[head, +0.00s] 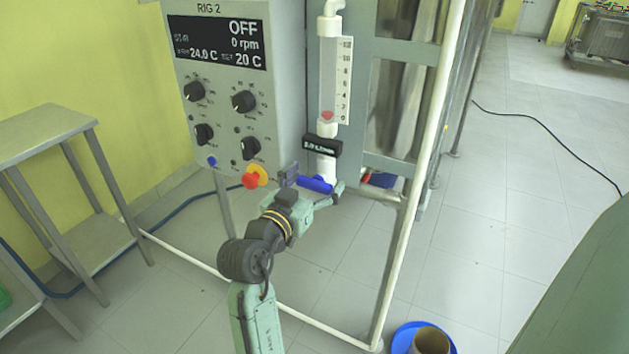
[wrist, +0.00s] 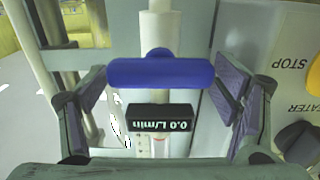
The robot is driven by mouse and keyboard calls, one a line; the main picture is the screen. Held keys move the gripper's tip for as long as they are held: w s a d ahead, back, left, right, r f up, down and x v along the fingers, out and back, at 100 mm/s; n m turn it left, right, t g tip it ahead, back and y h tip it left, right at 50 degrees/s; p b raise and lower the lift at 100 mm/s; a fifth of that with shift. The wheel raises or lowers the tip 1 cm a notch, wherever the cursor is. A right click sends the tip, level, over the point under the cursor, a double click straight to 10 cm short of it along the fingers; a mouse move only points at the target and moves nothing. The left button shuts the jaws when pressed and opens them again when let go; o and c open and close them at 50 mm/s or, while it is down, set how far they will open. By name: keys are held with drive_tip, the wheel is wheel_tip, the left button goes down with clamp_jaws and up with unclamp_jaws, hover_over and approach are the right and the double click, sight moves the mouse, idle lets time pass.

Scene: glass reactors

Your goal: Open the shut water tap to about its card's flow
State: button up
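The water tap's blue bar handle (head: 316,184) lies crosswise over the white vertical pipe (head: 326,168). In the wrist view the handle (wrist: 160,72) also lies straight across the pipe (wrist: 158,28). My gripper (head: 314,187) is open, with one finger beyond each end of the handle. In the wrist view my gripper (wrist: 161,85) shows a gap between each finger and the handle. A black readout (wrist: 160,117) beside the handle shows 0.0 L/min upside down. The flow tube (head: 329,75) above has a red float (head: 327,116) near zero. I cannot make out a flow card.
The rig's control panel (head: 222,110) reads OFF and 0 rpm, with several black knobs. A red and yellow stop button (head: 252,178) sits close left of my gripper. A white frame post (head: 420,150) stands to the right. A blue container (head: 401,337) is on the floor.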

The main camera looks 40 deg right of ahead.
drive_tip(key=c, duration=0.8)
drive_tip(key=shift+c, duration=0.2)
drive_tip(key=shift+n+p, duration=0.3)
drive_tip(key=shift+n, duration=0.1)
drive_tip(key=shift+w+r+n+p, duration=0.1)
drive_tip(key=shift+n+p, duration=0.5)
drive_tip(key=shift+n, duration=0.5)
drive_tip(key=n+p, duration=0.2)
drive_tip(key=n, duration=0.1)
drive_tip(key=shift+w+a+n, duration=0.1)
drive_tip(key=shift+w+n, duration=0.05)
drive_tip(key=shift+n, duration=0.15)
drive_tip(key=n+p, duration=0.2)
drive_tip(key=n, duration=0.1)
drive_tip(key=n+p, duration=0.2)
drive_tip(key=shift+w+f, duration=0.15)
drive_tip(key=shift+f, duration=0.15)
drive_tip(key=shift+n, duration=0.4)
drive_tip(key=o, duration=1.2)
drive_tip(key=shift+c, duration=0.2)
